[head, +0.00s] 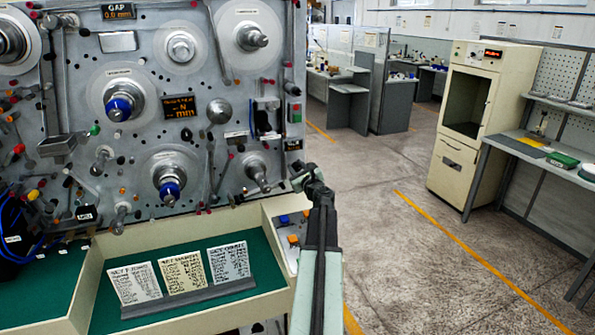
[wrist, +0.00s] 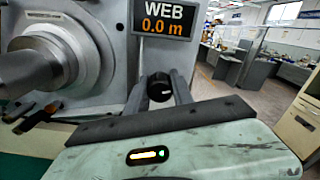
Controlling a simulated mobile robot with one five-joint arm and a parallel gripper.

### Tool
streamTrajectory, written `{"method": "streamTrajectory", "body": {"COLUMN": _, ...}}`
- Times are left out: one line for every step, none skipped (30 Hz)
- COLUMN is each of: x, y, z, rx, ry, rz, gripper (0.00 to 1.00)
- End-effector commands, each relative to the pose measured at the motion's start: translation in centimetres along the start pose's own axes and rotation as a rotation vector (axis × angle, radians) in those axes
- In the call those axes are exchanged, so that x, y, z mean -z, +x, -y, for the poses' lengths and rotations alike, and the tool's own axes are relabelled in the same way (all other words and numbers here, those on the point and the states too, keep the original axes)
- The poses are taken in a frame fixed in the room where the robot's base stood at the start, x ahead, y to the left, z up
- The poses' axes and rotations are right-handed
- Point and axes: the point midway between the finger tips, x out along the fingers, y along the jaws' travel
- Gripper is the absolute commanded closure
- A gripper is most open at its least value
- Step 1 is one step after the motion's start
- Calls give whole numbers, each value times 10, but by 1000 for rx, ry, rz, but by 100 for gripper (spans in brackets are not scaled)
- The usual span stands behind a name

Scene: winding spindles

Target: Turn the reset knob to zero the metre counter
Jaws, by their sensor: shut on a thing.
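The black reset knob (wrist: 160,88) shows in the wrist view, on the grey panel just below the metre counter (wrist: 166,20). The counter reads "WEB 0.0 m" in white and orange. My gripper (wrist: 161,78) has one finger on each side of the knob and is shut on it. In the head view my gripper (head: 304,174) is at the right edge of the machine panel, just below the small counter display (head: 292,145). The knob is hidden behind my gripper there.
A large metal spindle (wrist: 50,65) stands out close on the left in the wrist view. Below the panel is a tray (head: 170,318) with several cards. To the right are open floor (head: 400,250), a beige cabinet (head: 472,120) and a workbench (head: 540,150).

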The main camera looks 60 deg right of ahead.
Motion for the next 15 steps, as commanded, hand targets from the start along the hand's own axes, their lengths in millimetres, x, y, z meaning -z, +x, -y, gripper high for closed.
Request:
{"method": "streamTrajectory", "body": {"x": 0, "y": 0, "z": -2, "rx": -4, "ry": -99, "rz": 0, "gripper": 100}}
{"method": "streamTrajectory", "body": {"x": 0, "y": 0, "z": -2, "rx": -4, "ry": -162, "rz": 0, "gripper": 100}}
{"method": "streamTrajectory", "body": {"x": 0, "y": 0, "z": -2, "rx": -4, "ry": -243, "rz": 0, "gripper": 100}}
{"method": "streamTrajectory", "body": {"x": 0, "y": 0, "z": -2, "rx": -4, "ry": -298, "rz": 1, "gripper": 100}}
{"method": "streamTrajectory", "body": {"x": 0, "y": 0, "z": -2, "rx": -4, "ry": -345, "rz": 1, "gripper": 100}}
{"method": "streamTrajectory", "body": {"x": 0, "y": 0, "z": -2, "rx": -4, "ry": -396, "rz": 1, "gripper": 100}}
{"method": "streamTrajectory", "body": {"x": 0, "y": 0, "z": -2, "rx": -4, "ry": -425, "rz": 1, "gripper": 100}}
{"method": "streamTrajectory", "body": {"x": 0, "y": 0, "z": -2, "rx": -4, "ry": -445, "rz": 1, "gripper": 100}}
{"method": "streamTrajectory", "body": {"x": 0, "y": 0, "z": -2, "rx": -4, "ry": -462, "rz": 1, "gripper": 100}}
{"method": "streamTrajectory", "body": {"x": 0, "y": 0, "z": -2, "rx": -4, "ry": -467, "rz": 1, "gripper": 100}}
{"method": "streamTrajectory", "body": {"x": 0, "y": 0, "z": -2, "rx": -4, "ry": -468, "rz": 1, "gripper": 100}}
{"method": "streamTrajectory", "body": {"x": 0, "y": 0, "z": -2, "rx": -4, "ry": -472, "rz": 1, "gripper": 100}}
{"method": "streamTrajectory", "body": {"x": 0, "y": 0, "z": -2, "rx": -4, "ry": -487, "rz": 1, "gripper": 100}}
{"method": "streamTrajectory", "body": {"x": 0, "y": 0, "z": -2, "rx": -4, "ry": -515, "rz": 1, "gripper": 100}}
{"method": "streamTrajectory", "body": {"x": 0, "y": 0, "z": -2, "rx": -4, "ry": -575, "rz": 1, "gripper": 100}}
